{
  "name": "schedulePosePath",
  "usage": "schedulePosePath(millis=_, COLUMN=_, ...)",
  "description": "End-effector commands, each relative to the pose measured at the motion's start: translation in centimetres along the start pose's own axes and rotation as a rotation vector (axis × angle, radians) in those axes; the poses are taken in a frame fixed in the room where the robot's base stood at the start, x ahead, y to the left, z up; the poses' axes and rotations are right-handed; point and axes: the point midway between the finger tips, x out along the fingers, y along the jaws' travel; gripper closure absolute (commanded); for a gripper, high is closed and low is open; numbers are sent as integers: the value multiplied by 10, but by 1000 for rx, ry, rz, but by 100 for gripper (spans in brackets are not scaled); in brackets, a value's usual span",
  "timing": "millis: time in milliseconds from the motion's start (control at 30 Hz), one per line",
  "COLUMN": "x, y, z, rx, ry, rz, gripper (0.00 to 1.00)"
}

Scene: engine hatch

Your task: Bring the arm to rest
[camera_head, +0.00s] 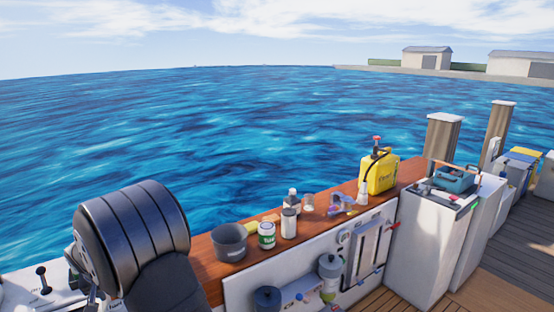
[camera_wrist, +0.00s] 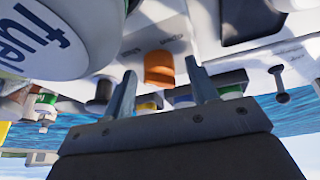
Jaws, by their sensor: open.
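My gripper (camera_wrist: 161,66) shows in the wrist view, its two grey fingers apart. An orange rounded piece (camera_wrist: 159,68) appears between the fingertips; I see no finger touching it, and its distance is hard to tell. The wrist view looks upside down, with water and sky at the bottom. I cannot make out my gripper in the head view.
A white container marked "fuel" (camera_wrist: 40,38) is close at the upper left of the wrist view. In the head view, a wooden ledge (camera_head: 204,262) holds a grey pot (camera_head: 230,243), a green-labelled can (camera_head: 267,236) and a yellow jug (camera_head: 380,174).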

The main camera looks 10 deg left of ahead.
Motion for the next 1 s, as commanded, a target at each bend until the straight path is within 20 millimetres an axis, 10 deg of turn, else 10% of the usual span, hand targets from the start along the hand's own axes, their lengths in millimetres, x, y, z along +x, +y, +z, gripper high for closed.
schedulePosePath(millis=1000, x=0, y=-2, z=-1, rx=297, ry=-14, rz=123, gripper=47)
